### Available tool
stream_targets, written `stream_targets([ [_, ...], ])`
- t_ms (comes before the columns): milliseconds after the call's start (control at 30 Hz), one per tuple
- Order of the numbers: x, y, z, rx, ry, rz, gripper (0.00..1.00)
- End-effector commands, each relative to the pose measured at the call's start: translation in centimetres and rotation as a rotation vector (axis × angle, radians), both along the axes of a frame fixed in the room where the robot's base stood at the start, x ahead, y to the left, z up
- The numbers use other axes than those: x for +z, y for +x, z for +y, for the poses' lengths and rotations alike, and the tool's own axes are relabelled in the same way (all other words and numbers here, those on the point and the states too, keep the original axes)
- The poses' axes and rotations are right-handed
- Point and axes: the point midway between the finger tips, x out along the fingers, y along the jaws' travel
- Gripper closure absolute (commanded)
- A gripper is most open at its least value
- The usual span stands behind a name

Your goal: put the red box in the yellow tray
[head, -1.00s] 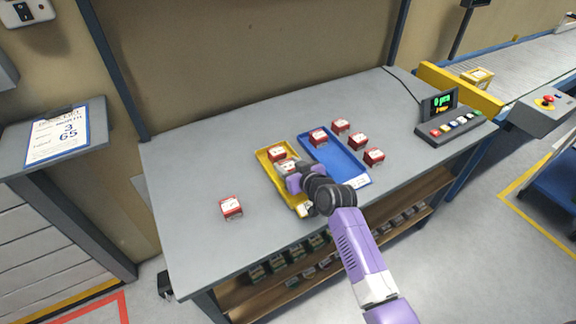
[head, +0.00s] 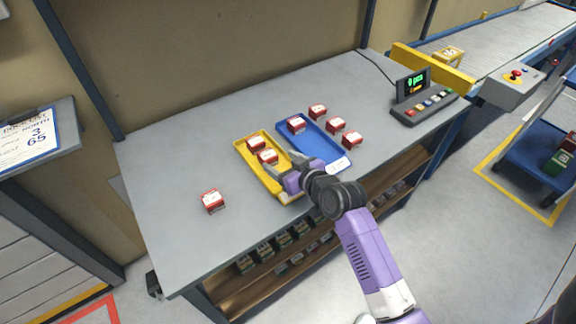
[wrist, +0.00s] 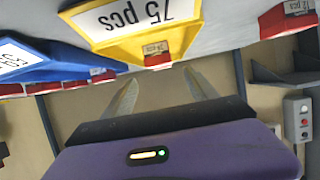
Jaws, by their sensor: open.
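The yellow tray (head: 247,164) lies on the table with two red boxes in it, one at the back (head: 256,145) and one just in front of it (head: 267,157). A lone red box (head: 212,201) stands on the table left of the tray. My gripper (head: 284,166) is over the right side of the yellow tray, by the blue tray, apart from the boxes. In the wrist view my gripper (wrist: 165,92) is open with nothing between its fingers. The yellow tray's labelled end (wrist: 120,25) shows above them there.
The blue tray (head: 333,150) sits right of the yellow one and holds a red box (head: 296,124). Three red boxes (head: 336,125) stand beyond its right side. A button console (head: 424,104) is at the table's right end. The table's left part is mostly clear.

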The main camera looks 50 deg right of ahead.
Motion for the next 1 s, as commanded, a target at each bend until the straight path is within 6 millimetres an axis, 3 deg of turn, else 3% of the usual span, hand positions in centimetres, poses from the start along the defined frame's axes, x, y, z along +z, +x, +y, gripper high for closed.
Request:
stream_targets([
  [200,1.1,-2.5,0.7,0.0,0.001,-0.001,0.33],
  [567,0.8,-3.8,1.7,0.003,-0.001,0.003,0.33],
  [667,-0.3,-5.7,3.6,0.009,-0.006,0.008,0.33],
  [800,-1.5,-10.2,7.7,0.027,-0.022,0.007,0.33],
  [1000,-1.2,-17.2,13.1,0.074,-0.04,-0.015,0.33],
])
